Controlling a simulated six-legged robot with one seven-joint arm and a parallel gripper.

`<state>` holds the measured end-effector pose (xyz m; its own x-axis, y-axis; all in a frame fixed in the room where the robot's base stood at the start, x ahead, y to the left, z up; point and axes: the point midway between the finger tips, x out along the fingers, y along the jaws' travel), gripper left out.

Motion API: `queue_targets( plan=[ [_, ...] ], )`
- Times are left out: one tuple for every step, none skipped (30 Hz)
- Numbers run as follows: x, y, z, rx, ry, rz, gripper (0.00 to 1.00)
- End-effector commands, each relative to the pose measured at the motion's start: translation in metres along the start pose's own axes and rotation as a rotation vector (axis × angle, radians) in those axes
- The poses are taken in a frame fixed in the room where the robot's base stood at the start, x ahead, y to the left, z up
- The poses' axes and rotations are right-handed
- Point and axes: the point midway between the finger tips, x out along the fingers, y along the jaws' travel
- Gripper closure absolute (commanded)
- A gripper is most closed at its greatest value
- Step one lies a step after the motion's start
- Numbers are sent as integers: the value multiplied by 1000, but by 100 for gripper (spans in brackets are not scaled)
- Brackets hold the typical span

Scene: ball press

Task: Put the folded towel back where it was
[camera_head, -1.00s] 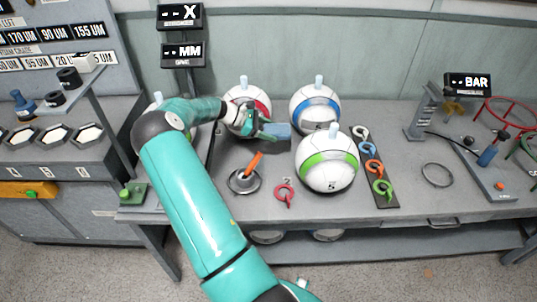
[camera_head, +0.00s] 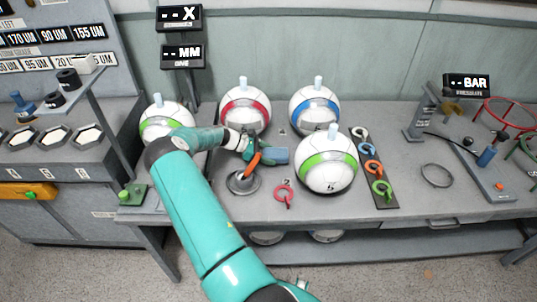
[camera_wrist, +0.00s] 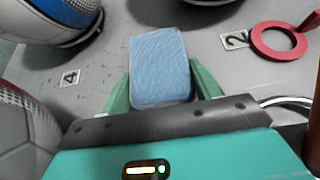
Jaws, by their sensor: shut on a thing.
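The folded towel is a small light blue block (camera_wrist: 161,66) between my gripper's two green fingers in the wrist view. My gripper (camera_head: 266,155) is shut on it. In the head view the towel (camera_head: 278,156) shows at the gripper's tip, above the grey bench, between the red-banded ball and the front green-banded ball. Whether it touches the bench top is hard to tell. In the wrist view a small label "4" (camera_wrist: 70,77) lies on the bench to the left of the towel, and a label "2" (camera_wrist: 235,41) lies to its right.
A red-banded ball (camera_head: 245,108), a blue-banded ball (camera_head: 314,109) and a green-banded ball (camera_head: 327,163) stand close around my gripper.

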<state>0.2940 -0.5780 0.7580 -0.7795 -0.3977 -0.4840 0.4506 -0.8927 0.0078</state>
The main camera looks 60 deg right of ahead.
Motion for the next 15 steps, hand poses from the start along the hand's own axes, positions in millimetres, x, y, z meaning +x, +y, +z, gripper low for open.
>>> queue_targets(
  plan=[
    [1, 0, -1, 0, 0, 0, 71],
    [1, 0, -2, -1, 0, 0, 71],
    [2, 0, -3, -1, 0, 0, 71],
    [2, 0, -4, -1, 0, 0, 71],
    [2, 0, -4, -1, 0, 0, 71],
    [3, 0, -5, 0, 0, 0, 71],
    [3, 0, -6, 0, 0, 0, 71],
    [4, 0, -7, 0, 0, 0, 71],
    [4, 0, -8, 0, 0, 0, 71],
    [5, 0, -8, 0, 0, 0, 71],
    [5, 0, -9, 0, 0, 0, 71],
    [6, 0, -10, 0, 0, 0, 71],
    [6, 0, -10, 1, 0, 0, 71],
    [6, 0, -10, 1, 0, 0, 71],
    [6, 0, -10, 1, 0, 0, 71]
  ],
)
